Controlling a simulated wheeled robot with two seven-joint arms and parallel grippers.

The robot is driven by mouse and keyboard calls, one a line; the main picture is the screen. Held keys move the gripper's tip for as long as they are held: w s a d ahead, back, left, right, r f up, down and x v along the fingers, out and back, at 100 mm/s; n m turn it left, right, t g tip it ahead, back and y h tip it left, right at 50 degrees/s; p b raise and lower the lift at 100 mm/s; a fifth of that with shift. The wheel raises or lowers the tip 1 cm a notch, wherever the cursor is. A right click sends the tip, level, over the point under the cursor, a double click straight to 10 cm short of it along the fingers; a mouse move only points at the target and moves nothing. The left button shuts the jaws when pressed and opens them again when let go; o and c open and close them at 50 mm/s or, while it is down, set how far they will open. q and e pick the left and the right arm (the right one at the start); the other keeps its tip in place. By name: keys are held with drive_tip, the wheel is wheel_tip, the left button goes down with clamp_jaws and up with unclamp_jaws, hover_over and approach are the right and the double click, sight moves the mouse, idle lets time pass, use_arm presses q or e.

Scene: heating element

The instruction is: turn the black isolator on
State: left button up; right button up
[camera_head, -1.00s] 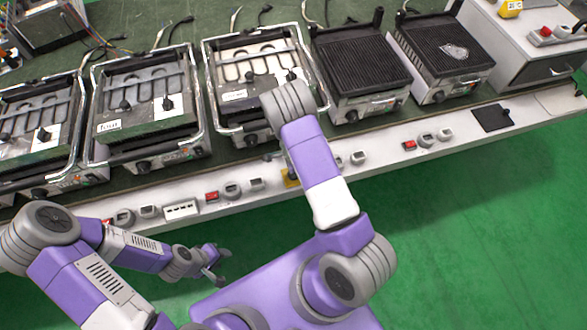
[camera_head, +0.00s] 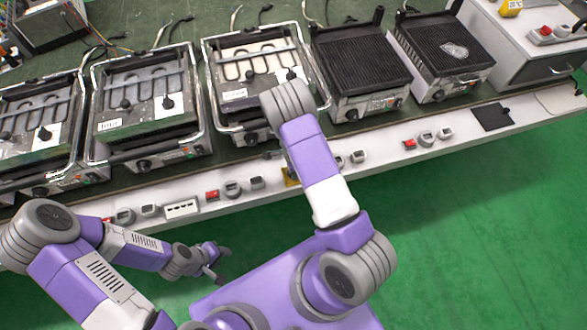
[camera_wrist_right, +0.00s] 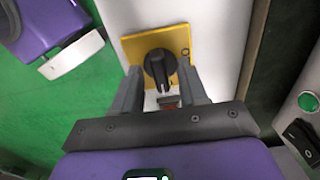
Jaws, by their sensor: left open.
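The black isolator knob (camera_wrist_right: 160,68) sits on a yellow plate (camera_wrist_right: 134,48) on the white panel in the right wrist view. My right gripper (camera_wrist_right: 162,75) is open, with one finger on each side of the knob and a gap visible beside it. I cannot tell how deep the fingertips reach. In the head view, a bit of the yellow plate (camera_head: 291,178) shows beside my right forearm, which hides the knob and the right gripper. My left gripper (camera_head: 219,264) is open and empty over the green floor, away from the bench.
Several grills (camera_head: 150,105) stand in a row on the bench. The white front ledge carries a red switch (camera_head: 212,195), a white socket strip (camera_head: 181,209) and other fittings. In the right wrist view, a green button (camera_wrist_right: 308,101) and a black rocker switch (camera_wrist_right: 302,138) are at the right.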

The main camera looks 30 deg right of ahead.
wheel_tip(320, 180, up, 8)
drive_tip(key=shift+f+p, duration=0.2)
drive_tip(key=shift+p, duration=0.95)
drive_tip(key=s+f+n, duration=0.1)
drive_tip(key=s+a+f+n, duration=0.1)
drive_tip(key=s, duration=0.2)
drive_tip(key=shift+s+a+f+n+g, duration=0.2)
drive_tip(key=shift+f+n+g, duration=0.1)
drive_tip(key=shift+f+n, duration=0.1)
drive_tip(key=s+a+n+t+y, duration=0.1)
drive_tip(key=s+a+n+y, duration=0.3)
drive_tip(key=s+a+n, duration=0.8)
drive_tip(key=a+n, duration=0.3)
